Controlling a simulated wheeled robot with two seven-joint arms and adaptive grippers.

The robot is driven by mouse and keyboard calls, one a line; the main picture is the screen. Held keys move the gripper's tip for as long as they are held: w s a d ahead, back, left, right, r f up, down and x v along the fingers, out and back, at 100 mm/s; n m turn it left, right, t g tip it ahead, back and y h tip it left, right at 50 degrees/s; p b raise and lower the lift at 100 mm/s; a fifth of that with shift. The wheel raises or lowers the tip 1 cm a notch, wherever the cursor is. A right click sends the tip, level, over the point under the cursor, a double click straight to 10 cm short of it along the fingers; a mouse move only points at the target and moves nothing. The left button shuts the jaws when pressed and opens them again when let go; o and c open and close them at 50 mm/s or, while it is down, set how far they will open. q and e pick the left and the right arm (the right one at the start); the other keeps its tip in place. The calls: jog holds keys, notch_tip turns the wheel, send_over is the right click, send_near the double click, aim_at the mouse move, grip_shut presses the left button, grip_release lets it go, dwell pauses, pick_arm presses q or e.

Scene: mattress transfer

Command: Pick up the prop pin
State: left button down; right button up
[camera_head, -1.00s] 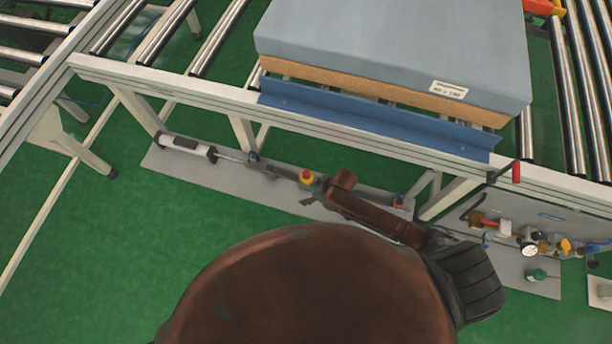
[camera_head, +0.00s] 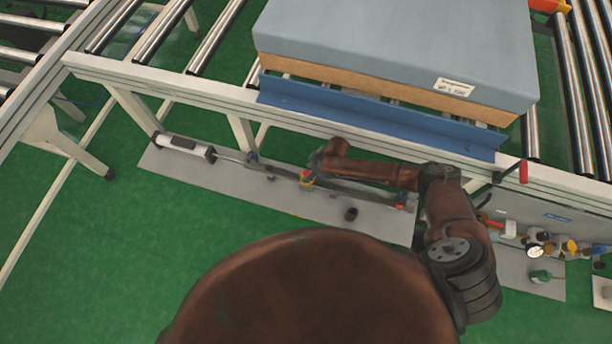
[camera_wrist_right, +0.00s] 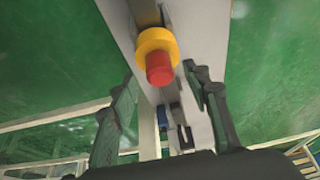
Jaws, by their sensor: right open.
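A knob with a red tip and yellow collar (camera_head: 306,178) stands on the grey floor plate under the conveyor frame; it is the likeliest prop pin, though no label shows. In the right wrist view, the red-and-yellow knob (camera_wrist_right: 158,60) is large, ahead of and roughly between my fingers. My right gripper (camera_wrist_right: 158,80) is open and empty, with a dark finger on each side. In the head view my right gripper (camera_head: 316,161) is small, close by the knob and partly hidden by its own wrist. My left gripper is not in view.
A white cylinder (camera_head: 186,146) with a rod lies along the grey plate (camera_head: 240,184). A black cap (camera_head: 351,214) sits on the plate. The conveyor rail with a blue angle bar (camera_head: 380,122) and mattress (camera_head: 400,45) is above. A red-handled lever (camera_head: 523,171) and gauge (camera_head: 536,251) are right.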

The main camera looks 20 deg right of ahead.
jog(key=shift+x, duration=1.05)
jog(key=shift+r, duration=0.1)
grip_shut()
